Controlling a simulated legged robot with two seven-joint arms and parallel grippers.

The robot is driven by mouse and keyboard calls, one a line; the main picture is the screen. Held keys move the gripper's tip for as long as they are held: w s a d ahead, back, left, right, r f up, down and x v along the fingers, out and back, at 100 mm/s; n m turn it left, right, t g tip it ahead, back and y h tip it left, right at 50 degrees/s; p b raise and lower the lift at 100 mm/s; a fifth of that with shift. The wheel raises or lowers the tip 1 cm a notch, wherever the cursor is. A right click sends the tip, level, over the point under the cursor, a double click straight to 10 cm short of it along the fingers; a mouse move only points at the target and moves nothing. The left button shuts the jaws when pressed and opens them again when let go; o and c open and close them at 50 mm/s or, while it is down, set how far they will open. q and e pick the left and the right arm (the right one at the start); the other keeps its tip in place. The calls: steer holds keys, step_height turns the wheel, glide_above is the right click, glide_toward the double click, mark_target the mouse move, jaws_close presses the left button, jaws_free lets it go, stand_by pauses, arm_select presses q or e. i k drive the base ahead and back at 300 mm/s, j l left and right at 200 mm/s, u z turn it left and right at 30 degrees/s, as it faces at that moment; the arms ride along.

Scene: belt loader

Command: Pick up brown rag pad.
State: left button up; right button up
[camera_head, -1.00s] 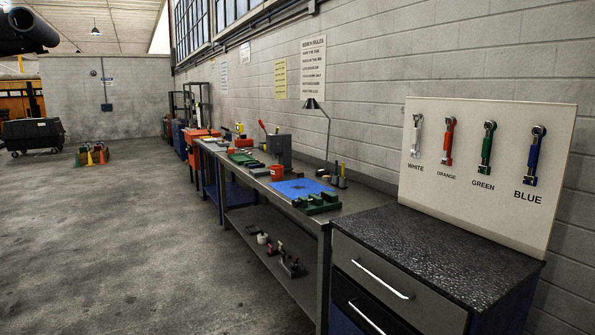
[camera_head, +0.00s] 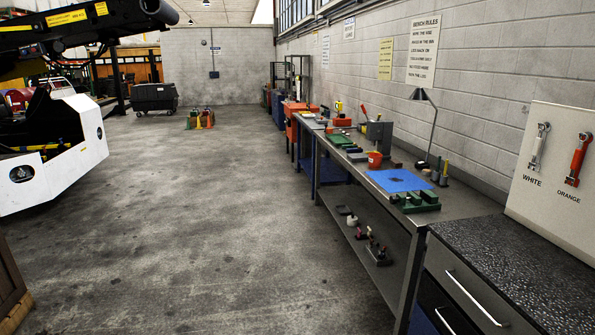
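I cannot make out a brown rag pad for certain. A blue mat (camera_head: 412,185) lies on the long workbench (camera_head: 455,203) on the right. A small dark patch (camera_head: 396,179) shows on the mat, too small to tell what it is. Neither of my grippers is in view.
A speckled-top cabinet (camera_head: 510,262) stands nearer, below a wrench board (camera_head: 556,190). A white vehicle (camera_head: 60,165) is at left. The floor (camera_head: 220,230) between is open.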

mark_target(395, 162)
steer(key=i+u, duration=0.3)
steer(key=i, duration=4.5)
steer(key=i+j+z, duration=0.15)
steer(key=i+z, duration=0.25)
steer(key=i, duration=0.2)
steer(key=i+j+z, duration=0.35)
steer(key=i, duration=0.2)
steer(key=i+j+z, duration=0.4)
steer(key=i+j, duration=0.1)
steer(key=i, duration=0.05)
